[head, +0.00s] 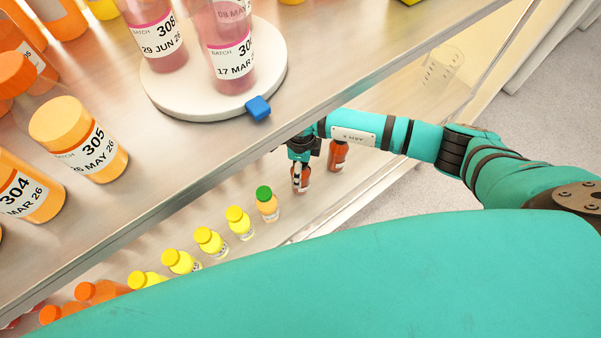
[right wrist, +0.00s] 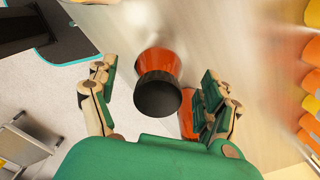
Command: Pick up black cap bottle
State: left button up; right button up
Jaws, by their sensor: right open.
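In the right wrist view, a bottle with a black cap (right wrist: 157,99) and a red-orange body stands between the two fingers of my right gripper (right wrist: 160,98). The fingers are apart, with a visible gap on each side of the cap. A second reddish bottle (right wrist: 187,122) is partly hidden behind the right finger. In the head view my right gripper (head: 299,160) is at the lower shelf, in front of one red-brown bottle (head: 304,181). Another red-brown bottle (head: 338,156) stands to its right, its top hidden by my arm. My left gripper is not in view.
On the lower shelf, a green-capped bottle (head: 267,204) and several yellow-capped bottles (head: 210,241) run to the lower left. The upper shelf edge (head: 215,160) overhangs beside my gripper. It bears a white round stand (head: 180,105), a blue block (head: 258,108) and large orange bottles (head: 78,140).

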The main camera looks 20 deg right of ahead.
notch_tip(320, 180, down, 3)
jog(key=shift+f, duration=0.2)
jog(key=shift+c, duration=0.2)
jog(key=shift+s, duration=0.1)
jog(key=c, duration=1.3)
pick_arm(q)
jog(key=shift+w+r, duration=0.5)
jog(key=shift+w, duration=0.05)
pick_arm(e)
jog(key=shift+r, duration=0.1)
jog(key=shift+c, duration=0.9)
